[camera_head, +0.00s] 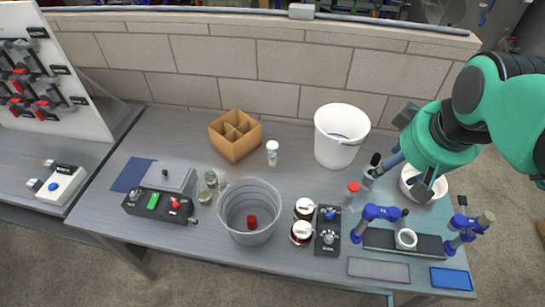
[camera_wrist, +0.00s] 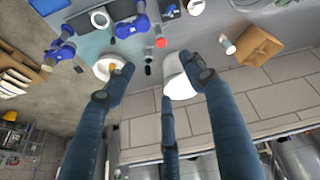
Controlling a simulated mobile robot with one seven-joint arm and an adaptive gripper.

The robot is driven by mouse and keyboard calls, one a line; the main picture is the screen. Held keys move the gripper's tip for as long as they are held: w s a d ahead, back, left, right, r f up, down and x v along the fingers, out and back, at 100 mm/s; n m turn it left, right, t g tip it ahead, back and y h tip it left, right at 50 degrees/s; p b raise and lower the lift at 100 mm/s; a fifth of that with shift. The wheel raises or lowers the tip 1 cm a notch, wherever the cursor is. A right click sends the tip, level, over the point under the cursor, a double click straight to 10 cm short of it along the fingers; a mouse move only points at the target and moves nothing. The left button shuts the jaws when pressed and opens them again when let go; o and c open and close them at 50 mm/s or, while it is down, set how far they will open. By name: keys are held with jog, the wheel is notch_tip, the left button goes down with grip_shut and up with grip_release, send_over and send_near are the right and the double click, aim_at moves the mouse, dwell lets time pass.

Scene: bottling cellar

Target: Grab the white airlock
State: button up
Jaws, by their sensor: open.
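No item is plainly recognisable as the white airlock. A small upright white-capped cylinder (camera_head: 272,152) stands between the cardboard box and the white bucket; it also shows in the wrist view (camera_wrist: 228,44). Two dark jars with white tops (camera_head: 305,208) (camera_head: 301,233) stand right of the grey tub. My gripper (camera_head: 398,155) is open, its fingers spread and empty, above the table's right side between the white bucket and the white bowl. In the wrist view its fingers (camera_wrist: 162,80) cover part of the white bucket. It is well apart from the cylinder and the jars.
The white bucket (camera_head: 340,137), divided cardboard box (camera_head: 236,135), grey tub (camera_head: 233,227), red-capped bottle (camera_head: 352,189) and white bowl (camera_head: 409,184) stand on the table. Blue clamps (camera_head: 375,213) crowd the front right. A block wall (camera_head: 285,65) bounds the back. Bare tabletop surrounds the cylinder.

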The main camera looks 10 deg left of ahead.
jog(key=w+a+n+g+p, duration=0.1)
jog(key=w+a+n, duration=0.55)
jog(key=w, duration=0.55)
jog(key=n+g+p, duration=0.4)
jog(key=n, duration=1.7)
send_over(273, 143)
jog(key=shift+m, duration=0.25)
jog(key=f, duration=2.5)
jog(key=shift+s+d, duration=0.1)
jog(key=shift+d, duration=0.1)
jog(key=shift+a+f, duration=0.25)
jog(key=shift+f, duration=0.15)
jog(key=shift+f+b, duration=0.8)
jog(key=shift+f, duration=3.5)
